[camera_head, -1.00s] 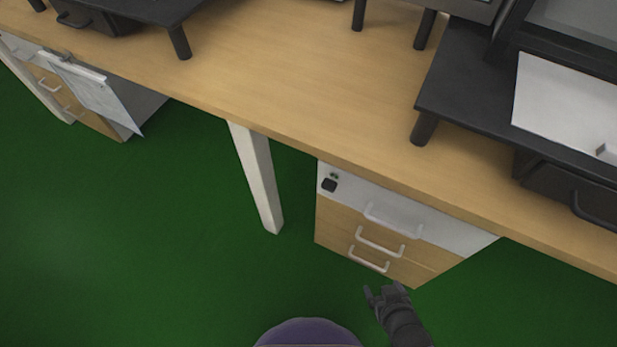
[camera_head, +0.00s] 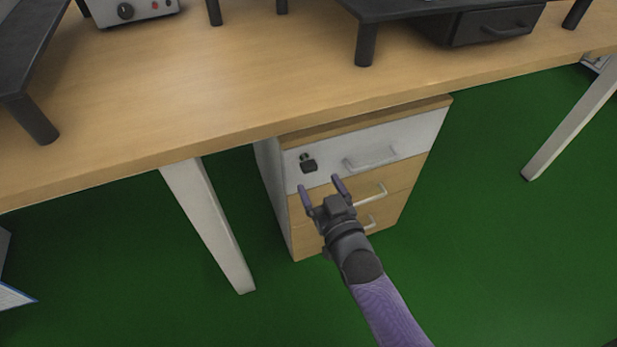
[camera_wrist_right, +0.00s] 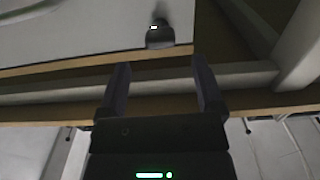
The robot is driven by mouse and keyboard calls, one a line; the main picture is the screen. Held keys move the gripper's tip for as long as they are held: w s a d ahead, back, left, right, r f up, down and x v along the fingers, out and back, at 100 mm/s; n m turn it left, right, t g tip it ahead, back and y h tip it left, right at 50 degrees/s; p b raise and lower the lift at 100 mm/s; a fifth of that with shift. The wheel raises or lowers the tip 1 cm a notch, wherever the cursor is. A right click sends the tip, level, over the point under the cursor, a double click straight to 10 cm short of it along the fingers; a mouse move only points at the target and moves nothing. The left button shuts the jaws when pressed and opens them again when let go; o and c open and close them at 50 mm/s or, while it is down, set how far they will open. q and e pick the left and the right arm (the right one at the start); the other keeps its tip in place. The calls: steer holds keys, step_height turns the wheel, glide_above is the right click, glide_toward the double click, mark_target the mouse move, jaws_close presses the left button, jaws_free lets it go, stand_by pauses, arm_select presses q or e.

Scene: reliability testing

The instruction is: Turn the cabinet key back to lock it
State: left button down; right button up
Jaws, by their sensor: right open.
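The cabinet (camera_head: 353,200) under the desk has a white top drawer and wooden drawers below. Its black key (camera_head: 308,165) sits in the lock at the upper left of the white drawer front. The key also shows in the right wrist view (camera_wrist_right: 160,36), ahead of and between the fingers' line. My right gripper (camera_head: 322,187) is open and empty, in front of the cabinet and just below the key in the head view. In the right wrist view its fingers (camera_wrist_right: 161,88) are apart, with a gap to the key. My left gripper is not in view.
The wooden desktop (camera_head: 250,90) overhangs the cabinet. A white desk leg (camera_head: 208,222) stands left of the cabinet, another (camera_head: 575,120) far right. A black shelf and a grey device (camera_head: 130,10) stand on the desk. Green floor (camera_head: 500,260) is free at the right.

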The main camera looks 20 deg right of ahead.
mark_target(311, 171)
steer(key=w+b, duration=0.2)
steer(key=w, duration=0.3)
steer(key=shift+w+a+f, duration=0.1)
steer(key=c, duration=0.9)
jaws_close()
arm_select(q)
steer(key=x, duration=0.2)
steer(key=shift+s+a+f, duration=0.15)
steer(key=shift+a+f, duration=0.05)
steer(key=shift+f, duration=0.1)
